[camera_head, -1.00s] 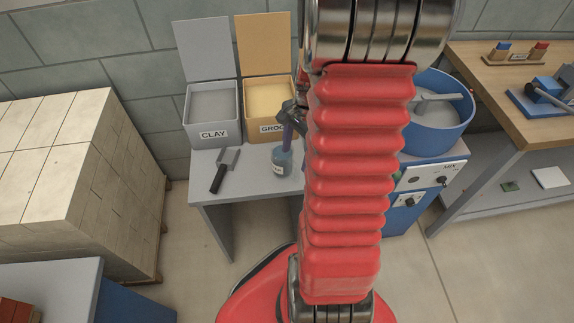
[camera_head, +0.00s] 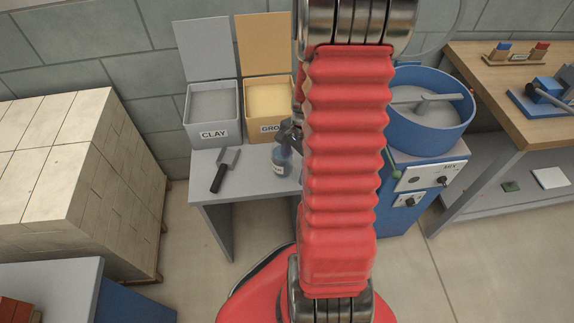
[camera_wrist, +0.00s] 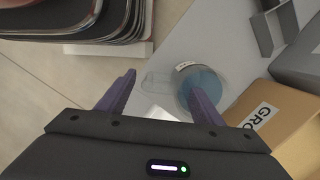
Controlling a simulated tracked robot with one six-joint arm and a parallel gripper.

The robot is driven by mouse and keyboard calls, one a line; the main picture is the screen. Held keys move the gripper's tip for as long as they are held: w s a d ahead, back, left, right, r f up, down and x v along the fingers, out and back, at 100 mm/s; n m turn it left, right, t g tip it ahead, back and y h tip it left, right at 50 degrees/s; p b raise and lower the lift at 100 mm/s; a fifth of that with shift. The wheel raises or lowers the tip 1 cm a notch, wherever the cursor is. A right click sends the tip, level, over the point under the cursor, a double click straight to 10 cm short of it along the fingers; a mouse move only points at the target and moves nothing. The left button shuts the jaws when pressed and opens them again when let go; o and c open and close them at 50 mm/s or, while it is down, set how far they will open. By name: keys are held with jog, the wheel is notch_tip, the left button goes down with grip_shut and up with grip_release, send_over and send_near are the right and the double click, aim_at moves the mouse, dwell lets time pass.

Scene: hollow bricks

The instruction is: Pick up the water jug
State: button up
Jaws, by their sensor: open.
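The water jug (camera_head: 283,160) is a small, bluish, see-through vessel with a pale label. It stands upright on the grey table, just left of my red arm. In the wrist view the jug (camera_wrist: 203,78) is seen from above, with its clear handle (camera_wrist: 158,82) to the left. My gripper (camera_wrist: 162,84) is open with two purple fingers. The handle shows in the gap between them, and the right finger overlaps the jug's body in the picture. I cannot tell whether they touch. In the head view the fingers are mostly hidden by my arm.
The CLAY bin (camera_head: 212,108) and an orange bin (camera_head: 268,98) stand behind, lids raised. A blue mixer (camera_head: 430,140) stands to the right, a brick stack (camera_head: 70,170) to the left.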

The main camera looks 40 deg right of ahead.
jog(key=shift+a+f, duration=0.15)
jog(key=shift+f, duration=0.75)
jog(key=c, duration=1.5)
jog(key=shift+o, duration=0.2)
jog(key=shift+r, duration=0.1)
jog(key=shift+r, duration=5)
jog(key=shift+w, duration=0.1)
